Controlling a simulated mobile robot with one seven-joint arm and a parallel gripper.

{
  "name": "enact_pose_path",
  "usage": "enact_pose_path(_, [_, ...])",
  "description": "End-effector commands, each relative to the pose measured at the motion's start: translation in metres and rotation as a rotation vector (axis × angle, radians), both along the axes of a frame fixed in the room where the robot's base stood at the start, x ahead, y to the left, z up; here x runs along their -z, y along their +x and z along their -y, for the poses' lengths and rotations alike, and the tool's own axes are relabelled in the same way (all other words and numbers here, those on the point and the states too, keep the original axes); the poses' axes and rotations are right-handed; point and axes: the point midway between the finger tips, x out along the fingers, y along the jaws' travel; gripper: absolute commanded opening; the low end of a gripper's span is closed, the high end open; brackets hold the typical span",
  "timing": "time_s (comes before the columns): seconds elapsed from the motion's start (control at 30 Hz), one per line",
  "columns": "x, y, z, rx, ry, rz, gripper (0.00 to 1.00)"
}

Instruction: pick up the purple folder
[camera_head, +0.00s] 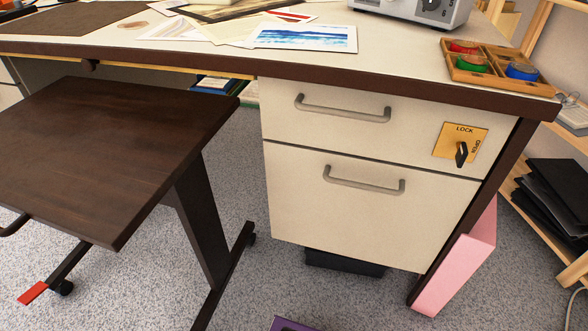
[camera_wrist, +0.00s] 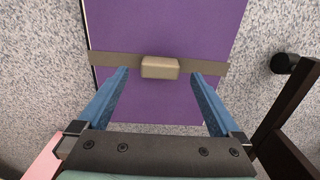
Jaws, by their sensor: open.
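The purple folder (camera_wrist: 165,100) lies below my gripper in the wrist view, over the speckled grey carpet. A tan band crosses it, with a beige block-like clasp (camera_wrist: 160,68) at its middle. My gripper (camera_wrist: 160,75) is open, with its two blue fingers on either side of the clasp and nothing seen held. I cannot tell whether the fingers touch the folder. In the head view only a small purple corner (camera_head: 290,324), likely the folder, shows at the bottom edge. My gripper is not seen there.
A dark wooden side table (camera_head: 110,150) on castors stands at left. A desk with cream drawers (camera_head: 370,190) stands behind, with a dark box (camera_head: 345,263) beneath. A pink box (camera_head: 458,262) leans by the desk leg. A wooden shelf is at right. Carpet is open in front.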

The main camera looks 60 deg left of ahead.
Motion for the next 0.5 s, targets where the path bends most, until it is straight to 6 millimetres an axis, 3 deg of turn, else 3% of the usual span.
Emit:
enact_pose_path(0.03, [0.013, -0.001, 0.001, 0.001, 0.000, 0.000, 1.00])
enact_pose_path(0.2, [0.032, -0.001, 0.001, 0.001, 0.000, 0.000, 1.00])
enact_pose_path(0.5, [0.032, -0.001, 0.000, 0.001, 0.001, 0.001, 1.00])
